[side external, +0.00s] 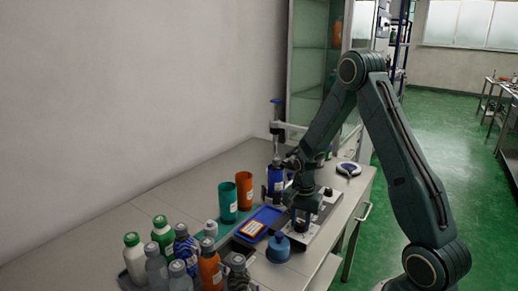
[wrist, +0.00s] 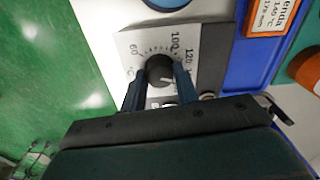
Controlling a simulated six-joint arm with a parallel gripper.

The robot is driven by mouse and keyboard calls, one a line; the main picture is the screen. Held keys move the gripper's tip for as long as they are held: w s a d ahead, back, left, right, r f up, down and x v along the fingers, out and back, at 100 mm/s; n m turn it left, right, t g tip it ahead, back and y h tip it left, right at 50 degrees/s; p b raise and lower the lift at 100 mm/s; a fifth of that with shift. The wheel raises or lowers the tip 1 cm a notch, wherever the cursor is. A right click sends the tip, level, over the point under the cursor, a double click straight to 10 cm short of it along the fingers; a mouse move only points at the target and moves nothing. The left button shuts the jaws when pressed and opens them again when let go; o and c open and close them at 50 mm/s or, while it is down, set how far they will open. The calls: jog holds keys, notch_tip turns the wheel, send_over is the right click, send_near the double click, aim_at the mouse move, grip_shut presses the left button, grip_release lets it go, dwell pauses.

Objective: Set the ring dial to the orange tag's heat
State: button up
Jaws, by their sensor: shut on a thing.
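The ring dial (wrist: 160,69) is a black knob on a pale scale plate (wrist: 130,43), where 60, 100 and 120 can be read. My gripper (wrist: 160,84) is shut on the dial, one finger on each side. A white pointer mark on the knob points to the lower right, past 120; the number there is hidden by a finger. The orange tag (wrist: 272,16) lies in the blue tray (wrist: 238,66) and appears to read 140 °C. In the side view my gripper (side external: 302,222) is down at the applicator (side external: 322,220), and the tag (side external: 250,230) is left of it.
Several bottles (side external: 163,236) stand at the front left of the bench. A teal cup (side external: 228,202) and an orange cup (side external: 244,190) stand behind the tray. A blue bottle (side external: 275,178) is close behind my gripper. A blue round part (side external: 279,248) sits in front.

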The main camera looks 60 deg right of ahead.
aim_at(300, 223)
dwell(0.4)
jog(key=o, duration=1)
jog(key=shift+r, duration=6.9)
jog(key=s+a+r+n+t, duration=0.1)
jog(key=s+a+r+n, duration=0.25)
jog(key=a+r, duration=0.2)
jog(key=s+a+r+n+t, duration=0.2)
jog(key=s+a+r+n, duration=0.1)
jog(key=a+r+n, duration=0.25)
jog(key=s+a+r+n+t, duration=0.1)
jog(key=s+a+n, duration=0.1)
jog(key=s, duration=0.1)
jog(key=s+a+n, duration=0.3)
jog(key=s+a+r+n+t, duration=0.1)
jog(key=s+a+n, duration=0.1)
jog(key=s+a, duration=0.1)
jog(key=shift+s+a+r+n+t, duration=0.15)
jog(key=shift+s+r+n+t, duration=0.15)
jog(key=shift+s, duration=0.2)
